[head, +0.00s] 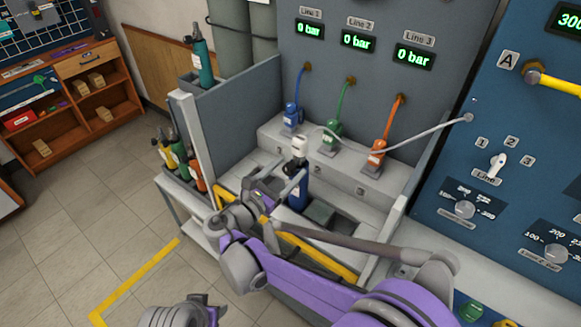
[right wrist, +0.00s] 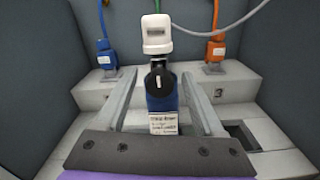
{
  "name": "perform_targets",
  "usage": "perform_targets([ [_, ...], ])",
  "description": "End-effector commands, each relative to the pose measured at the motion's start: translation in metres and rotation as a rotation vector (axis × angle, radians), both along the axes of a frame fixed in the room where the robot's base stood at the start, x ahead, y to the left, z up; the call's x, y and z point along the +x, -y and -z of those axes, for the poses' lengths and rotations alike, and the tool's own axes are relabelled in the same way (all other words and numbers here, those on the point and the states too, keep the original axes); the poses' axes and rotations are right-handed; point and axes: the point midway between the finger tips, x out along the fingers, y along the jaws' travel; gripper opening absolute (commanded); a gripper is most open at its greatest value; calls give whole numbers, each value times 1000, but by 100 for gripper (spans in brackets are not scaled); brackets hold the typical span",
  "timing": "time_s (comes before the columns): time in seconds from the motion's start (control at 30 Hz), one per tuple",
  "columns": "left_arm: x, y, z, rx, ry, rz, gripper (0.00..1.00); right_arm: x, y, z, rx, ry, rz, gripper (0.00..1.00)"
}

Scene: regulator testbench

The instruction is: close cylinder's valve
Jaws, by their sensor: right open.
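A blue cylinder (head: 298,191) stands upright on the testbench. A white fitting (head: 299,148) sits on top of it. In the right wrist view the cylinder (right wrist: 161,102) has a white label, and its round black valve knob (right wrist: 158,82) faces me below the white fitting (right wrist: 156,34). My right gripper (head: 279,185) is open, in front of the cylinder. In the right wrist view its fingers (right wrist: 160,76) lie left and right of the cylinder and knob, with a gap on each side. A part of my left arm (head: 185,314) shows at the bottom edge; its jaws are not clear.
Blue (head: 292,115), green (head: 332,132) and orange (head: 376,156) connectors stand on the step behind. A grey hose (head: 425,142) runs from the right panel towards the white fitting. Grey side walls (head: 230,120) flank the bench. Several cylinders (head: 180,155) stand left outside it.

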Motion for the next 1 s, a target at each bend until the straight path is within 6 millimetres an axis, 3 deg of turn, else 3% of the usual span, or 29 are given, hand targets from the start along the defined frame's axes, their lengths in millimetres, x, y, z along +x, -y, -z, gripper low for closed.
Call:
perform_targets([
  [0.13,0,0,0,0,0,0,50,0,0,0,0,0,0,68],
  [0.5,0,0,0,0,0,0,50,0,0,0,0,0,0,2],
  [1.0,0,0,0,0,0,0,50,0,0,0,59,43,0,0],
])
